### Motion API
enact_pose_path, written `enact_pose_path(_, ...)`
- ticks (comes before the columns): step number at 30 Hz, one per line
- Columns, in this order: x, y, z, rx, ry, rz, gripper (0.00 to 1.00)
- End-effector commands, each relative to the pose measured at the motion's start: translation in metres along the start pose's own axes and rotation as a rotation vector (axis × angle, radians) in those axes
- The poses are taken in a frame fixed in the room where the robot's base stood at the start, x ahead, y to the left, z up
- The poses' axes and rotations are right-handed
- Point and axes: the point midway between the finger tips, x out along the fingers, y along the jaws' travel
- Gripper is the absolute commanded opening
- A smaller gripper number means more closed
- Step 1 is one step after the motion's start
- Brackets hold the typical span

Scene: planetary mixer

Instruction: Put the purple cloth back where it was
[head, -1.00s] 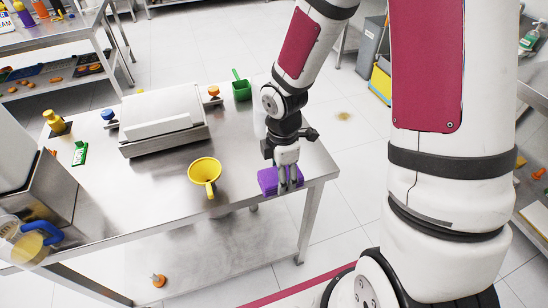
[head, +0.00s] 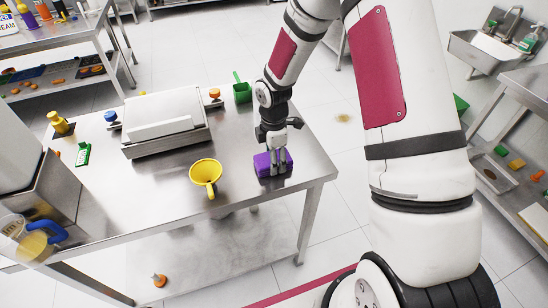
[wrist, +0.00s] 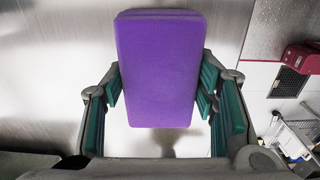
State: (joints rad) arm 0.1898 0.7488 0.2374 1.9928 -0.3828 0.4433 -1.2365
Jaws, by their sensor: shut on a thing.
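The purple cloth (head: 262,163) looks like a thick folded block. It is at the right part of the steel table (head: 240,230), near the front edge. My gripper (head: 273,168) points down at it and is shut on it. In the wrist view the purple cloth (wrist: 158,70) lies between the two fingers, with green pads at both its long sides. I cannot tell whether the cloth touches the table top or is just above it.
The table top right of the cloth is bare.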

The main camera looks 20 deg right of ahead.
Motion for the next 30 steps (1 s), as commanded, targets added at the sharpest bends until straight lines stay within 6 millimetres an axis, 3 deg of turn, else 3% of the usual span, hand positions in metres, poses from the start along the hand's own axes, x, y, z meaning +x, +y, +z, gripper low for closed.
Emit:
enact_pose_path(9, 0.003, 0.001, 0.0, 0.0, 0.0, 0.0, 0.23)
enact_pose_path(10, 0.003, 0.0, 0.0, 0.001, 0.0, 0.001, 0.58)
enact_pose_path(12, 0.003, 0.0, 0.0, 0.001, 0.0, 0.001, 0.73)
enact_pose_path(23, 0.0, 0.0, 0.0, 0.0, 0.0, 0.001, 0.73)
enact_pose_path(30, -0.03, 0.002, 0.0, 0.002, 0.0, 0.006, 0.73)
